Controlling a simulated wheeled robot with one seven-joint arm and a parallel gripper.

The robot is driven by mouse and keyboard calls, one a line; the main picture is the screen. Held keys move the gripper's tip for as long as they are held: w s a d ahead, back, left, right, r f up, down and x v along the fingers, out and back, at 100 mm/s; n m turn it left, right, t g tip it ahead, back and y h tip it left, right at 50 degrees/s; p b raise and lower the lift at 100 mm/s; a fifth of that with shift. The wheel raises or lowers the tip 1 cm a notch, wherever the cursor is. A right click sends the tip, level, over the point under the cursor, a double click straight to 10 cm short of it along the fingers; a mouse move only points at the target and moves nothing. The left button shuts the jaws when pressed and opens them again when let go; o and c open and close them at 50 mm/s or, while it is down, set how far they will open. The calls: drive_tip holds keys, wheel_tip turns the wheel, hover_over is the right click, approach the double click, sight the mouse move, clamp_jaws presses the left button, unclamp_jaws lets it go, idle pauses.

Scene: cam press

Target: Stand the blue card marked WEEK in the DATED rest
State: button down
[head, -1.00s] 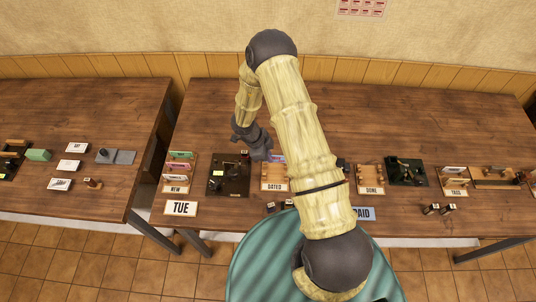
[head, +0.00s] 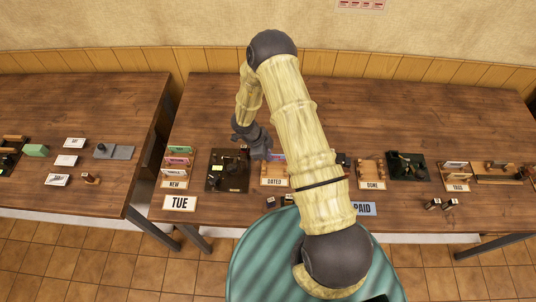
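The DATED rest (head: 274,182) is a small wooden stand with a white label, on the right table beside a dark press. My gripper (head: 263,156) is above its back edge, pointing down. A small patch of blue (head: 279,156) shows just right of the fingers; I cannot tell whether it is the WEEK card, or whether it is held or standing in the rest. No WEEK lettering is readable.
The NEW rest (head: 174,184) holds several coloured cards, left of the dark press (head: 228,171). The DONE rest (head: 371,174), another machine (head: 408,168) and the TASS-like labelled rest (head: 456,177) are to the right. The back of the table is clear.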

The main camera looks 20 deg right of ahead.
drive_tip(key=shift+f, duration=0.2)
drive_tip(key=c, duration=1)
unclamp_jaws()
drive_tip(key=shift+c, duration=0.2)
drive_tip(key=shift+r, duration=0.1)
drive_tip(key=shift+r+p, duration=3.2)
drive_tip(key=shift+r, duration=0.25)
